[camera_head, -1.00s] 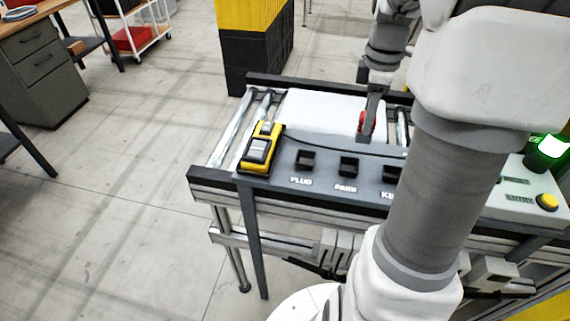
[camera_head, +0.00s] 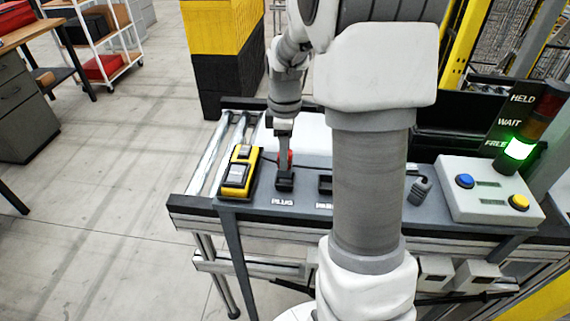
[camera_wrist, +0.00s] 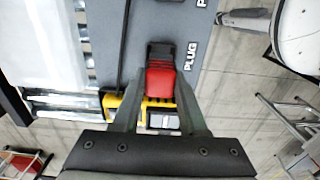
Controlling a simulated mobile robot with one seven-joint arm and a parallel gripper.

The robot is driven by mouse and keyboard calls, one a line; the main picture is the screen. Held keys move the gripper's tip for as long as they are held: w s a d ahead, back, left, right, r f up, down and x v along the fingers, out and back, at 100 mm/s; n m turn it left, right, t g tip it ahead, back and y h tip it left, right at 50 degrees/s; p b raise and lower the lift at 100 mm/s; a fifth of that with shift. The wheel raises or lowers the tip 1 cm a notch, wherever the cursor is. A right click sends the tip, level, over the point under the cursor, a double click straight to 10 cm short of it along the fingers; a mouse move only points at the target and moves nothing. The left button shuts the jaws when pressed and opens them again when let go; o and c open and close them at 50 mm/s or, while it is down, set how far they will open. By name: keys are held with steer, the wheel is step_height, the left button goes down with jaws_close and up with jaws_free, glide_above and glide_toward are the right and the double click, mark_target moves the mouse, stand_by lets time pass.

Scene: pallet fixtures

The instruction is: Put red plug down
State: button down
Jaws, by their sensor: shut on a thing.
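The red plug (camera_wrist: 160,80) is between the two fingers of my gripper (camera_wrist: 159,92), which is shut on it. In the head view the red plug (camera_head: 290,158) shows only as a small red patch beside my gripper (camera_head: 284,152), mostly hidden by the fingers. The black socket marked PLUG (camera_head: 284,182) is directly below my gripper in that view. In the wrist view the socket (camera_wrist: 160,50) is right at the far end of the plug. I cannot tell whether the plug touches the socket or is just above it.
A yellow and black device (camera_head: 239,173) stands just left of the socket. Another socket (camera_head: 325,185) is to the right, partly behind my arm. A control box (camera_head: 490,190) with blue and yellow buttons stands at the right, beside a signal tower (camera_head: 519,148) lit green at FREE.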

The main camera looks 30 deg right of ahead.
mark_target(287, 173)
steer(key=shift+f, duration=1.95)
steer(key=shift+f, duration=0.2)
steer(key=shift+c, duration=2.2)
jaws_free()
steer(key=shift+r, duration=0.15)
